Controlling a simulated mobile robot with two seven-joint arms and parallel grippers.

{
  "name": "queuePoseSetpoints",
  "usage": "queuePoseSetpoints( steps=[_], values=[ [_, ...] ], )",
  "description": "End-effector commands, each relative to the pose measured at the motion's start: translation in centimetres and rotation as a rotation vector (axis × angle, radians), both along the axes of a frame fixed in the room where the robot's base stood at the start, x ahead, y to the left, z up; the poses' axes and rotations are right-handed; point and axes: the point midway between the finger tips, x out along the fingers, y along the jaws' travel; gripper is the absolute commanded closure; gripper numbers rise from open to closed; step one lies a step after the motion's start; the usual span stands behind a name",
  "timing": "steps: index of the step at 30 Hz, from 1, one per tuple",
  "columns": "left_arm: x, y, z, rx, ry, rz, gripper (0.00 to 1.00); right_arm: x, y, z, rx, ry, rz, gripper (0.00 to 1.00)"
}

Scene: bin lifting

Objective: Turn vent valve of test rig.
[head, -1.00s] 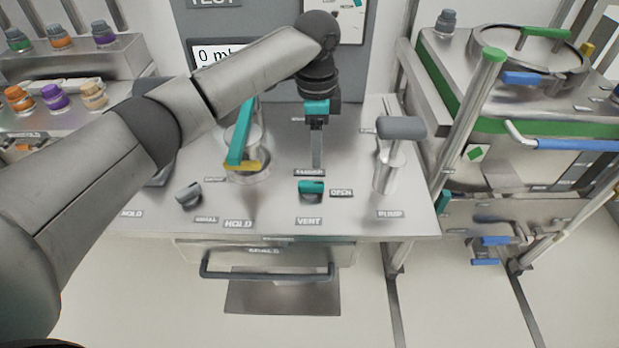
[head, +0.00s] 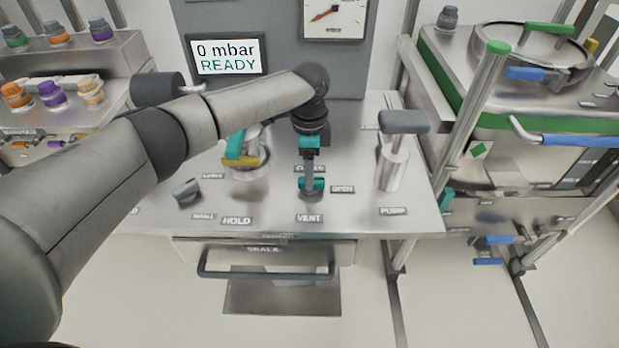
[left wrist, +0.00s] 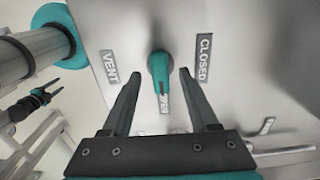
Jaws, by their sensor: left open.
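The vent valve is a small teal knob (head: 318,184) on the rig's steel top, behind the VENT label (head: 309,218). In the left wrist view the knob (left wrist: 159,68) is elongated, and its marked end points to the partly covered OPEN label (left wrist: 165,103). The CLOSED label (left wrist: 204,57) lies off to one side. My left gripper (head: 311,188) is down at the knob. In the left wrist view its open fingers (left wrist: 159,76) stand on either side of the knob, with gaps showing.
The display (head: 227,55) reads 0 mbar READY, beside a dial gauge (head: 334,17). A pump handle (head: 404,122) stands right of the valve. A drawer handle (head: 265,275) sits below the front edge.

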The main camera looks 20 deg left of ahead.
Motion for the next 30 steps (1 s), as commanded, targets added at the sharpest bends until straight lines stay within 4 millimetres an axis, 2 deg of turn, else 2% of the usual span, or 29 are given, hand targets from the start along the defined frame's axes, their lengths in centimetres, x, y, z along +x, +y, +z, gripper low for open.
queuePoseSetpoints(
  steps=[1, 6, 15, 30],
  values=[
    [0.0, -0.1, -0.8, -0.001, 0.001, 0.000, 0.40, 0.0, -0.1, -0.3, -0.001, 0.000, 0.001, 0.50],
    [0.0, -0.1, -1.9, -0.001, 0.001, 0.001, 0.40, 0.0, -0.4, -0.4, -0.006, 0.001, 0.003, 0.50],
    [0.0, 0.0, -2.1, -0.001, 0.000, 0.000, 0.40, 0.0, -0.4, -0.4, -0.006, 0.001, 0.003, 0.50],
    [0.0, -0.1, -2.0, -0.001, 0.000, 0.000, 0.95, 0.0, -0.4, -0.4, -0.006, 0.002, 0.002, 0.50]
  ],
)
